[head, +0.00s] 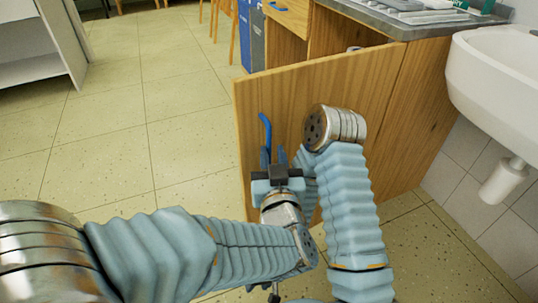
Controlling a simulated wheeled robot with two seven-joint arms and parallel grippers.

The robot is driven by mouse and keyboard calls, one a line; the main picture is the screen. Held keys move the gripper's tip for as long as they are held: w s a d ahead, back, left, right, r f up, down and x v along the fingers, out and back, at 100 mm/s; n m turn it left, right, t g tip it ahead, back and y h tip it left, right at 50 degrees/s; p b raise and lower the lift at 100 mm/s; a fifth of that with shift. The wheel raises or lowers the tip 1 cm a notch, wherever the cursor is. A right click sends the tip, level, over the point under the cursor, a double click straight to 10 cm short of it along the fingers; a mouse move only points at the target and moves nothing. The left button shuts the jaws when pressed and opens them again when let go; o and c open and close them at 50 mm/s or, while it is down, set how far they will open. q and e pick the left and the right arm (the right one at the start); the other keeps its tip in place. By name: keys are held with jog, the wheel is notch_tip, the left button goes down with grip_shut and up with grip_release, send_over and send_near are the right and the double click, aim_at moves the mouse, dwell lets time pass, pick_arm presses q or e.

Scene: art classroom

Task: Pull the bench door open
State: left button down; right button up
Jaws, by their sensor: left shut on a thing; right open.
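The bench door (375,90) is a tall wooden panel on the bench (418,125). It stands swung out from the bench, with a dark gap behind its top edge. Its free edge is at the left, and a blue handle (265,128) is near that edge. My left gripper (277,162) is at the handle, shut on it; the jaws cover the handle's lower part. My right arm rises in front of the door and bends back down beside the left wrist. I cannot make out my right gripper's jaws; the arms cover that area.
A white sink (497,80) with a drain pipe hangs at the right. A drawer with a blue handle (290,15) and a blue bin (250,35) are behind the door. White shelves (35,45) stand at the upper left. The tiled floor left of the door is clear.

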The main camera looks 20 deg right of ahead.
pick_arm(q)
jog(key=shift+s+d+r+m+h, duration=0.15)
jog(key=shift+s+d+m+h, duration=0.15)
jog(key=shift+s+d+h, duration=0.4)
jog(key=c, duration=1.2)
grip_release()
jog(key=shift+w+d, duration=0.15)
jog(key=shift+d, duration=0.1)
jog(key=shift+o, duration=0.2)
jog(key=shift+w+a, duration=0.1)
jog(key=shift+a, duration=0.05)
jog(key=v, duration=1.3)
jog(key=shift+s+r+y, duration=0.15)
jog(key=shift+s+y, duration=0.2)
jog(key=shift+y, duration=0.05)
